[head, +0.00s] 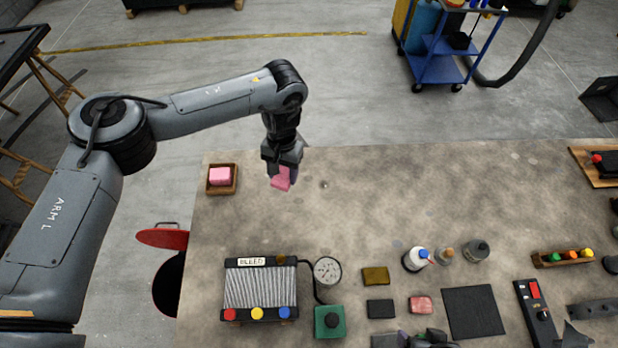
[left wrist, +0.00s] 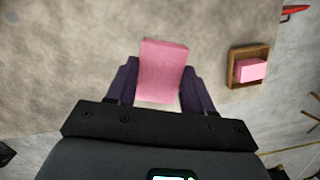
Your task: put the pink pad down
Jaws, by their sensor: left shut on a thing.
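A pink pad (head: 281,179) is between the fingers of my left gripper (head: 282,168), which is shut on it over the back left of the workbench (head: 370,205). In the left wrist view the pad (left wrist: 162,70) sits between the two dark fingers of the gripper (left wrist: 160,85) and sticks out past their tips. I cannot tell how far its lower end is from the bench top. A second pink pad (head: 220,175) lies in a small wooden tray (head: 234,188) to the left.
A radiator (head: 260,287) with coloured caps and a gauge (head: 327,270) stand at the front left. Bottles (head: 416,258), a dark mat (head: 473,312) and small blocks lie toward the front and right. The bench around and right of the held pad is clear.

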